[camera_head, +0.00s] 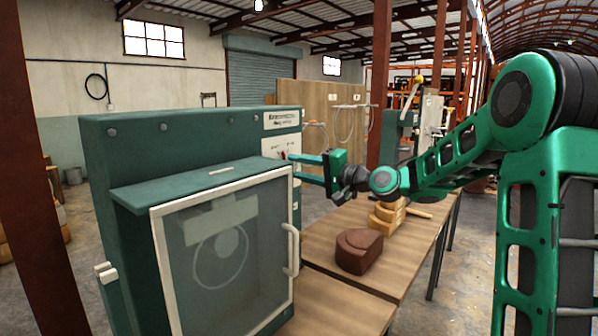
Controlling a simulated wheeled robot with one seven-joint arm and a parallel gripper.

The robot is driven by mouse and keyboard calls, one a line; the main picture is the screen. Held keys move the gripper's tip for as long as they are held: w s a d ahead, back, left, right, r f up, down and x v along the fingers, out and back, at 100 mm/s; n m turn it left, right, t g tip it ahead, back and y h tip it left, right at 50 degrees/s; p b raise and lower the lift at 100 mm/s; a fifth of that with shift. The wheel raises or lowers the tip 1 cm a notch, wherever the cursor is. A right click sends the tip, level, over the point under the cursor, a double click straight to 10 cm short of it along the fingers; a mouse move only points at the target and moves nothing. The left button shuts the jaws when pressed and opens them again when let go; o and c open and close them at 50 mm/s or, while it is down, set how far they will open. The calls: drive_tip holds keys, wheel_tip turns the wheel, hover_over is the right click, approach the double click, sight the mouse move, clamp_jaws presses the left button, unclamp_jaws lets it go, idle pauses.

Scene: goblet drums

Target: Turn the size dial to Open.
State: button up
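A dark green machine cabinet (200,128) stands at the left. It has a white panel (272,148) with small markings and a small red part on its right side. Which part of the panel is the size dial is too small to tell, and its labels are not legible. My gripper (294,167) reaches in from the right. Its two green fingers are apart, one above the other, and their tips are close to the panel's right edge. I cannot tell whether they touch anything. Nothing shows between them.
The cabinet has a glazed door (225,262) with a white frame and handle (291,250). A wooden bench (402,262) to the right holds a brown block (359,251) and stacked wooden pieces (388,214). A rust-red post stands at the far left.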

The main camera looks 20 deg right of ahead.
drive_tip(key=shift+d+f+n, duration=0.1)
drive_tip(key=shift+n, duration=3.7)
drive_tip(key=shift+d+f+n, duration=0.1)
drive_tip(key=shift+n, duration=3.7)
drive_tip(key=shift+r, duration=0.1)
drive_tip(key=o, duration=1)
drive_tip(key=shift+w, duration=0.1)
drive_tip(key=shift+o, duration=0.2)
drive_tip(key=shift+a, duration=0.1)
drive_tip(key=v, duration=1)
drive_tip(key=shift+s+d, duration=0.2)
drive_tip(key=shift+s, duration=0.1)
